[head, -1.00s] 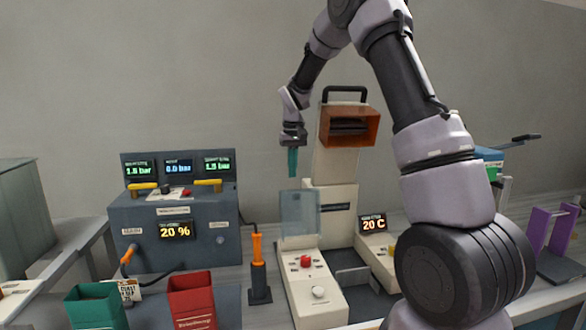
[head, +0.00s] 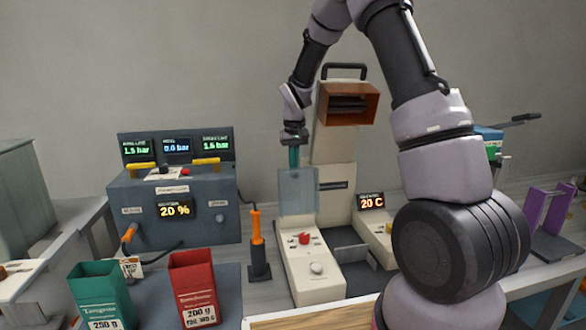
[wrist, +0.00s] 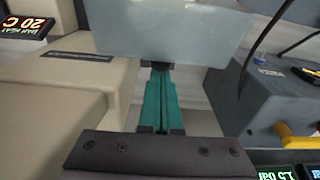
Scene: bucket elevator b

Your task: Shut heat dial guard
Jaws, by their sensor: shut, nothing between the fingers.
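The heat dial guard (head: 298,192) is a clear, bluish panel standing raised at the back of a beige control box (head: 312,285). A white dial (head: 316,268) and a red button (head: 304,239) lie uncovered on the box top. My gripper (head: 294,160) points down with its teal fingers shut and empty. It is at the guard's upper edge, and the fingertips seem to be on its wall side. In the wrist view the guard (wrist: 165,32) spans the top, just beyond my fingers (wrist: 158,88). I cannot tell whether they touch it.
The beige bucket elevator tower (head: 335,185) stands close right of my gripper, with an orange-brown hood (head: 347,103) above. A 20 C display (head: 371,201) is at right. A grey pressure console (head: 175,215), an orange-handled tool (head: 257,245), and green (head: 100,290) and red (head: 194,288) bins stand left.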

